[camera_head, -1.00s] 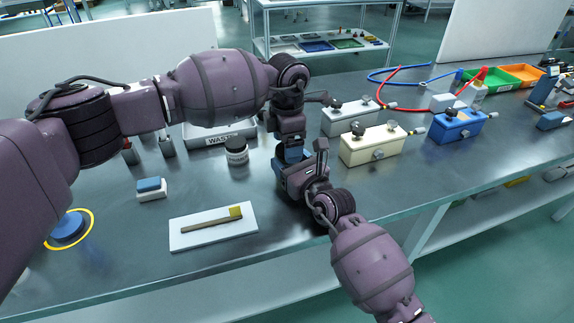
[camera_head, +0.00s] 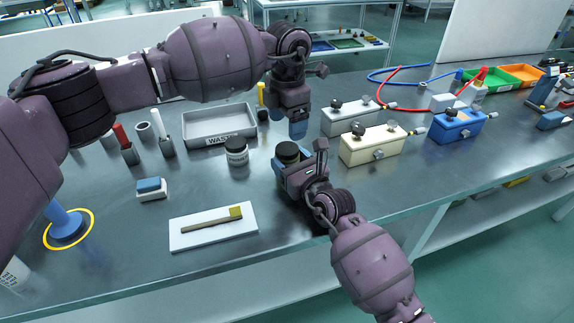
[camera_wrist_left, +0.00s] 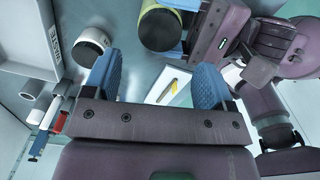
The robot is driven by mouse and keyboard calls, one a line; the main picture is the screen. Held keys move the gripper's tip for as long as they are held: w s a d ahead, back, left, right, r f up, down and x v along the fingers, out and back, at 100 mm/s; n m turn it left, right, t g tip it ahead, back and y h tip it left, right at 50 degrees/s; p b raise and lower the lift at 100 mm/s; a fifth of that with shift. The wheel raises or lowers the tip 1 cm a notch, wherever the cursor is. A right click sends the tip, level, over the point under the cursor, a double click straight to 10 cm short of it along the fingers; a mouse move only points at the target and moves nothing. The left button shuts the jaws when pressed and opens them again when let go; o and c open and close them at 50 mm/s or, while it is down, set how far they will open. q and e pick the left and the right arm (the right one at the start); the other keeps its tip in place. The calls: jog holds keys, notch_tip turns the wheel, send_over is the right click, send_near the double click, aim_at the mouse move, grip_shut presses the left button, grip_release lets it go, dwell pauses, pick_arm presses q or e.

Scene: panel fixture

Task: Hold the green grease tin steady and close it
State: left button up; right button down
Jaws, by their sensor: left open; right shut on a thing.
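The grease tin (camera_head: 288,153) stands upright in my right gripper (camera_head: 290,165), whose jaws hold its sides. A dark lid sits on its top, and I cannot tell how tightly. In the left wrist view the tin (camera_wrist_left: 160,30) shows its dark top and a strip of yellow-green body beside a blue finger of my right gripper. My left gripper (camera_head: 298,131) is above and behind the tin, clear of it. In its own wrist view, my left gripper (camera_wrist_left: 155,72) has its blue fingers apart with nothing between them.
A white jar with a black lid (camera_head: 236,152) stands left of the tin, before a grey waste tray (camera_head: 190,131). A white board with a brush (camera_head: 208,232) lies in front. Valve boxes (camera_head: 372,149) stand to the right.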

aim_at(287, 148)
pick_arm(q)
jog(key=shift+r+n, duration=0.75)
jog(key=shift+n, duration=0.25)
jog(key=shift+f, duration=4.05)
jog(key=shift+c, duration=0.2)
jog(key=c, duration=0.9)
jog(key=o, duration=1.1)
